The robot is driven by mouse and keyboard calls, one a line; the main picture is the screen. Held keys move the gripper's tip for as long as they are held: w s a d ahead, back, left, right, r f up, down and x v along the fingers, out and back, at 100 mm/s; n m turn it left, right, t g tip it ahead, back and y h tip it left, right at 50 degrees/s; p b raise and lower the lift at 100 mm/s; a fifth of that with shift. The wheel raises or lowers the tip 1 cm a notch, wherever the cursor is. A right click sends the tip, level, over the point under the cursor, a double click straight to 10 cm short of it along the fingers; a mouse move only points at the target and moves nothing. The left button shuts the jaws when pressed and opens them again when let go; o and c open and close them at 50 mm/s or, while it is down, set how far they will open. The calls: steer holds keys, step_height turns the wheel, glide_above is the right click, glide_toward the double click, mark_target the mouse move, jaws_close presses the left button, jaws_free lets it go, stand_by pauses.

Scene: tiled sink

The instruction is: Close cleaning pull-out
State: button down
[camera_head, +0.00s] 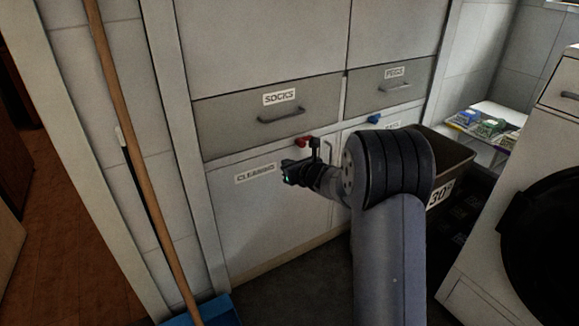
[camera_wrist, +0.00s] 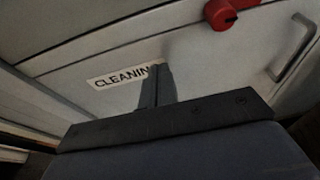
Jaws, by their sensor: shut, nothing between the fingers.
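The cleaning pull-out (camera_head: 262,215) is a pale front with a "CLEANING" label, low in the cabinet below the socks drawer. Its face looks flush with the cabinet, or nearly so; I cannot tell whether a small gap remains. It also fills the wrist view (camera_wrist: 195,75), with its metal handle (camera_wrist: 293,48) at upper right. My gripper (camera_head: 290,171) is shut and empty, in front of the pull-out near its label. In the wrist view the fingers (camera_wrist: 157,85) overlap the label's right end. I cannot tell whether they touch the face.
A red catch (camera_head: 303,141) sits at the pull-out's top edge, and a blue one (camera_head: 374,118) further right. The socks drawer (camera_head: 228,123) and pegs drawer (camera_head: 404,77) are above. A dark bin (camera_head: 452,150) stands right of my arm. A broom handle (camera_head: 135,140) leans at left.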

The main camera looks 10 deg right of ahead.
steer(key=p+v, duration=0.1)
steer(key=v, duration=0.8)
